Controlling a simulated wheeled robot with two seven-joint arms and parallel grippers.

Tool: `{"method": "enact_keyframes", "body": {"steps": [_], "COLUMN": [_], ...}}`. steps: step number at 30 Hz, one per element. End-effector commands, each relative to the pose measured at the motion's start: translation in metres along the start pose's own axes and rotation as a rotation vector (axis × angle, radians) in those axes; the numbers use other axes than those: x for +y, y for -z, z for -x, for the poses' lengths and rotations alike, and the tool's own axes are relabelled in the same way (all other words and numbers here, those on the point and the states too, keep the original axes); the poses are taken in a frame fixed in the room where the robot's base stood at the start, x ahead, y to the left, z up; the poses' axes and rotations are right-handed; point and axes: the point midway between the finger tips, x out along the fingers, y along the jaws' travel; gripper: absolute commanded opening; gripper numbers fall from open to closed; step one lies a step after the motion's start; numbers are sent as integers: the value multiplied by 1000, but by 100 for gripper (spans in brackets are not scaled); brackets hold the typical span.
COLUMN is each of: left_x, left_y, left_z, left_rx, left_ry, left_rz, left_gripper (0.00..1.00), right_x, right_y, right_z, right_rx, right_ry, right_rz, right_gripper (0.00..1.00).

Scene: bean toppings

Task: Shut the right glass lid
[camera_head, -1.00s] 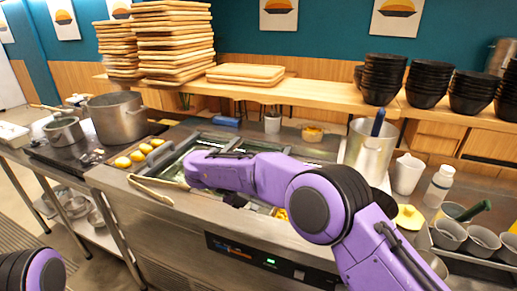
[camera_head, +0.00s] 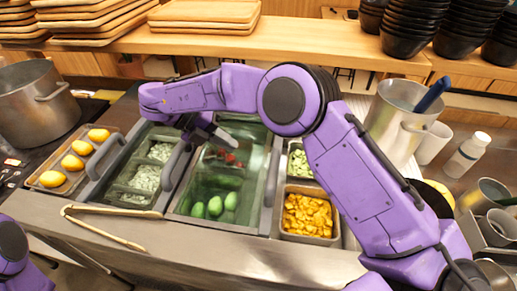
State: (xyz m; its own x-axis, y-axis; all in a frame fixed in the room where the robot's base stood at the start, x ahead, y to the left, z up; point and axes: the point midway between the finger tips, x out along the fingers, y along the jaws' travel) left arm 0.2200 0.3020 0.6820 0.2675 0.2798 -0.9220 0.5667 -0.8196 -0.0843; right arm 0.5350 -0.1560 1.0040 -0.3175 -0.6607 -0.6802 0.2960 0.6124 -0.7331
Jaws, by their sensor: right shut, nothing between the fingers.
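The right glass lid (camera_head: 237,165) lies over a compartment with green vegetables and some red pieces. A grey upright handle (camera_head: 271,180) stands at its right edge. The left glass lid (camera_head: 126,150) covers tubs of pale green and white toppings, with grey handles beside it. My right arm reaches over the counter from the right and hides the back of the lids. I cannot tell whether the fingers touch a handle. My left gripper is out of view.
Uncovered tubs of orange cubes (camera_head: 307,214) and pale green pieces (camera_head: 299,162) are right of the lid. Wooden tongs (camera_head: 108,213) lie at the front left. A tray of yellow items (camera_head: 78,160), a steel pot (camera_head: 38,98) and a tall steel container (camera_head: 398,112) stand around.

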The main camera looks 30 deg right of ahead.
Motion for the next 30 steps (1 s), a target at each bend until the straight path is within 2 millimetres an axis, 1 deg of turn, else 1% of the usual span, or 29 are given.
{"method": "enact_keyframes", "body": {"steps": [1,9,10,13,15,19,30], "left_x": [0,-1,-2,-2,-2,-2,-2], "left_y": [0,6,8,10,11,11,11], "left_z": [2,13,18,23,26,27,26], "left_rx": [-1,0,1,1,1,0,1], "left_ry": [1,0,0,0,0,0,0], "left_rz": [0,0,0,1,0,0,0], "left_gripper": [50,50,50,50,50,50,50], "right_x": [0,1,-7,-18,-22,-25,-25], "right_y": [-1,-2,-3,-3,-3,-3,-3], "right_z": [-11,-70,-71,-84,-90,-96,-97], "right_rx": [5,7,5,6,5,3,1], "right_ry": [1,1,1,1,2,2,2], "right_rz": [6,7,3,3,2,2,3], "right_gripper": [0,0,0,0,0,0,0]}}
